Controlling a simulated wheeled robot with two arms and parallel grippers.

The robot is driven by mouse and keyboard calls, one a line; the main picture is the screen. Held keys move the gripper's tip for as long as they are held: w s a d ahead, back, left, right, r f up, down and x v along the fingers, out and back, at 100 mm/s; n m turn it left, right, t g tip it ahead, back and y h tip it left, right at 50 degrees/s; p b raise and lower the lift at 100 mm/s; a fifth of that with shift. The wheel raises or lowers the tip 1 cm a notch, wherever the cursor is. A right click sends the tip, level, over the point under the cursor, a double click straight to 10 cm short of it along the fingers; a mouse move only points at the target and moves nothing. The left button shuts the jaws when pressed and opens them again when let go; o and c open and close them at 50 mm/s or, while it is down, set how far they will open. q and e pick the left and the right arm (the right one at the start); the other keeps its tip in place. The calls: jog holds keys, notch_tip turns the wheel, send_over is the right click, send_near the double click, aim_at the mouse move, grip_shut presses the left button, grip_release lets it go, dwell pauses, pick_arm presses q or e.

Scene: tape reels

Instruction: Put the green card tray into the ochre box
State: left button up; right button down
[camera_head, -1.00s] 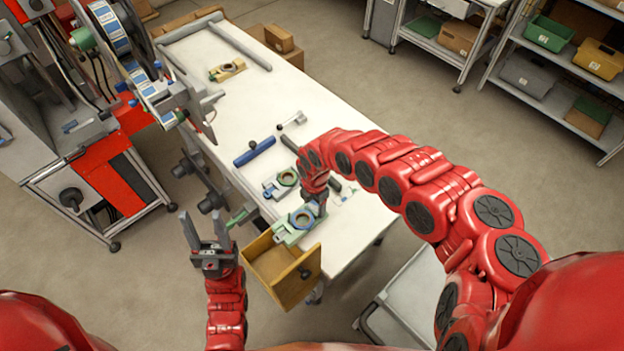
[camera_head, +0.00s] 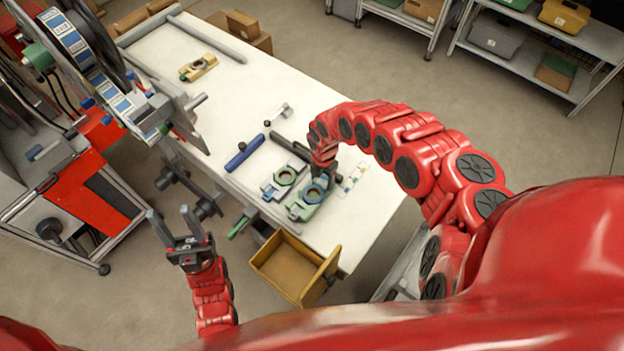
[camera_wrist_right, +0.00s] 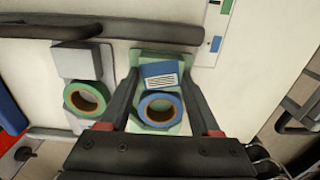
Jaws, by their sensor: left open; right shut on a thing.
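The pale green card tray (camera_head: 299,212) carries a blue tape reel (camera_head: 313,194) and a blue labelled card, which shows in the right wrist view (camera_wrist_right: 160,75). My right gripper (camera_head: 322,178) is shut on this tray, one finger along each side. The tray is at the near table edge; whether it touches the tabletop I cannot tell. The ochre box (camera_head: 322,272), open at the top and empty, is just below the tray in the head view, beside the table edge. My left gripper (camera_head: 169,212) is open and empty, left of the box and off the table.
A greyish tray with a green reel (camera_head: 285,177) sits close left of the held tray. A blue bar (camera_head: 244,153) and dark rods lie nearby. A yellowish tray (camera_head: 198,68) is at the far end. A reel machine (camera_head: 80,195) stands left. The middle table is mostly clear.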

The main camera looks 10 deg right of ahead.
jog(key=shift+s+f, duration=0.15)
jog(key=shift+s, duration=0.05)
jog(key=shift+w+a+f, duration=0.1)
jog(key=shift+a+f, duration=0.05)
jog(key=shift+f, duration=0.05)
jog(key=shift+w+d+f, duration=0.1)
jog(key=shift+d, duration=0.15)
jog(key=shift+f+b, duration=0.15)
jog(key=shift+b, duration=0.15)
jog(key=shift+c, duration=0.5)
grip_release()
jog(key=shift+a, duration=0.1)
